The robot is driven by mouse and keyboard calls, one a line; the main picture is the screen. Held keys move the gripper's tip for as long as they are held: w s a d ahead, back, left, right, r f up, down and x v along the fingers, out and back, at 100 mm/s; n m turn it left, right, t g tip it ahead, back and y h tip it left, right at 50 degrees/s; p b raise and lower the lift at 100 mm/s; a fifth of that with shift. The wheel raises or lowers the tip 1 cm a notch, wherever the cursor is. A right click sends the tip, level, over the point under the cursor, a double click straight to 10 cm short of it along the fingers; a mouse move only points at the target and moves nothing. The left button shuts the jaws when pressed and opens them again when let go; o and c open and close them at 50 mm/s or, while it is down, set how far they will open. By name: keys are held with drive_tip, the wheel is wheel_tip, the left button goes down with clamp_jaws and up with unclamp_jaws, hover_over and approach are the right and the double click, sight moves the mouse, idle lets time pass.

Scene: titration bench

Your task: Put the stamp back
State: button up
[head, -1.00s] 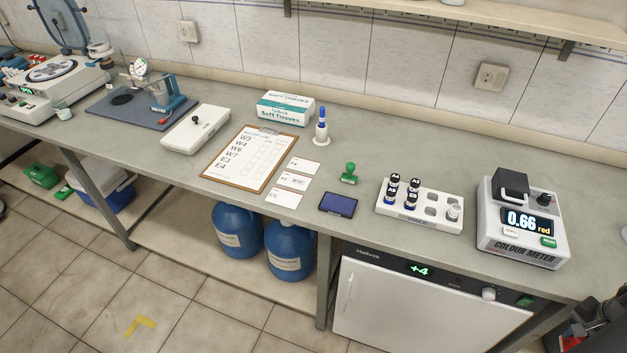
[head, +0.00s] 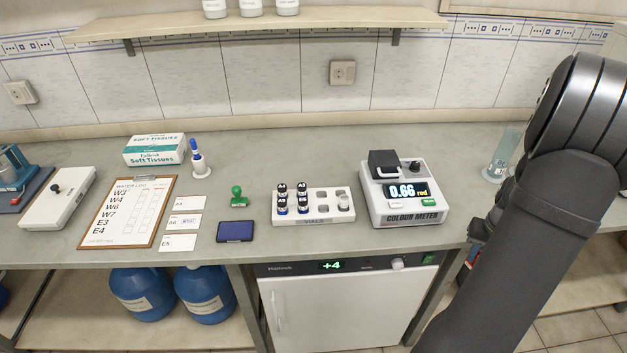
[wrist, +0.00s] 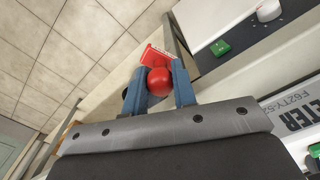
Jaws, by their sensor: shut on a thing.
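My gripper (wrist: 159,74) has its two blue fingers shut on a red round knob (wrist: 158,82) in the wrist view. What is below the knob is hidden, so I cannot tell whether it is a stamp's handle. In the head view my gripper (head: 479,233) is at the bench's front edge, right of the colour meter; its fingers are not clear there. A green-handled stamp (head: 238,198) stands upright on the bench, apart from my gripper. A dark blue ink pad (head: 235,232) lies just in front of it.
The colour meter (head: 402,205) and vial rack (head: 313,207) stand between my gripper and the green stamp. A glass cylinder (head: 501,158) stands behind my arm. Cards (head: 183,222) and a clipboard (head: 131,211) lie left. A red, white-marked thing (wrist: 157,54) shows beyond the fingers.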

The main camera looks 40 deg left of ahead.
drive_tip(key=s+a+r+n, duration=0.25)
drive_tip(key=r+n, duration=0.35)
drive_tip(key=r, duration=1.1)
drive_tip(key=w+a+r+n, duration=0.2)
drive_tip(key=a+r, duration=0.2)
drive_tip(key=a, duration=0.6)
drive_tip(key=s+a+f+n, duration=0.1)
drive_tip(key=a+f+n, duration=0.1)
drive_tip(key=a, duration=1.2)
drive_tip(key=s+a+f+n, duration=0.1)
drive_tip(key=s+a, duration=0.1)
drive_tip(key=a, duration=1.1)
drive_tip(key=s+a+f+n, duration=0.1)
drive_tip(key=s+a+f, duration=0.2)
drive_tip(key=a, duration=0.6)
drive_tip(key=s+a+f+n, duration=0.1)
drive_tip(key=s+a+f, duration=0.2)
drive_tip(key=s+a, duration=0.5)
drive_tip(key=s+a+f+n, duration=0.1)
drive_tip(key=s+a+f, duration=0.2)
drive_tip(key=s+a, duration=0.3)
drive_tip(key=shift+a+f, duration=0.2)
drive_tip(key=shift+a, duration=0.8)
drive_tip(key=shift+a+f, duration=0.2)
drive_tip(key=shift+a, duration=0.8)
drive_tip(key=shift+f, duration=1.9)
